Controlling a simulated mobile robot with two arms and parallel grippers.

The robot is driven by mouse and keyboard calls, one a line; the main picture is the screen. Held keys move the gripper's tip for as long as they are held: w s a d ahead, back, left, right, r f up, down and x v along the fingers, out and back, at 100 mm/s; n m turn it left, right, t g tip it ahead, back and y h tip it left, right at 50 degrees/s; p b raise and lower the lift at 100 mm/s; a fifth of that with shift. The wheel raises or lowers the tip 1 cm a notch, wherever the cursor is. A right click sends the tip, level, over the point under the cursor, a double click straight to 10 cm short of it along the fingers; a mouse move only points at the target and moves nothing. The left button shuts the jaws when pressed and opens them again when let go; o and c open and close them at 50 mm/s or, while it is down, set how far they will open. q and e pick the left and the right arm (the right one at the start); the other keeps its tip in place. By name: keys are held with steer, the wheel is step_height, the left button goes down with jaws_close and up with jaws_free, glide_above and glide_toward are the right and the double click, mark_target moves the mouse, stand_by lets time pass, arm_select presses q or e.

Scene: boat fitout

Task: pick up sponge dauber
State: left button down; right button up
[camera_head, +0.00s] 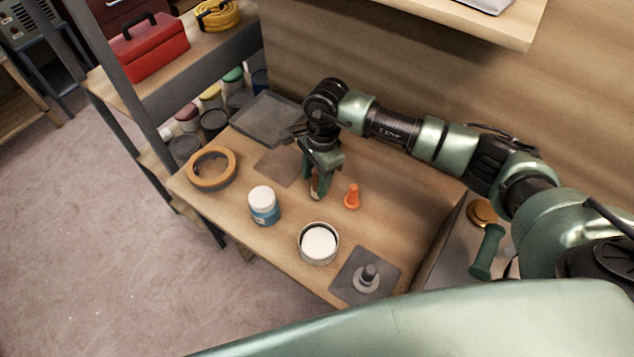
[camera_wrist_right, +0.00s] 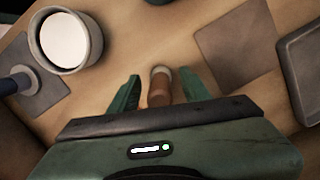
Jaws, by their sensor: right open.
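The sponge dauber, as best I can tell, is the small upright brown piece with a pale end on the wooden bench. It shows between the fingers of my right gripper in the right wrist view (camera_wrist_right: 159,88). My right gripper (camera_head: 317,187) is open and points down over it, with a finger on either side; it also shows in the right wrist view (camera_wrist_right: 160,92). A gap shows between the dauber and the left finger; contact on the right side is hard to judge. In the head view the fingers hide most of the dauber. My left gripper is not in view.
Near the gripper stand an orange cone-shaped piece (camera_head: 352,197), a white-and-blue jar (camera_head: 264,207) and an open tin (camera_head: 319,244). A tape roll (camera_head: 212,168) lies left. A knobbed grey piece (camera_head: 367,280) sits on a dark mat. A shelf (camera_head: 480,22) overhangs the back.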

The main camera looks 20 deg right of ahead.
steer(key=shift+d+f, duration=0.1)
steer(key=shift+f, duration=0.3)
jaws_close()
steer(key=shift+r, duration=0.1)
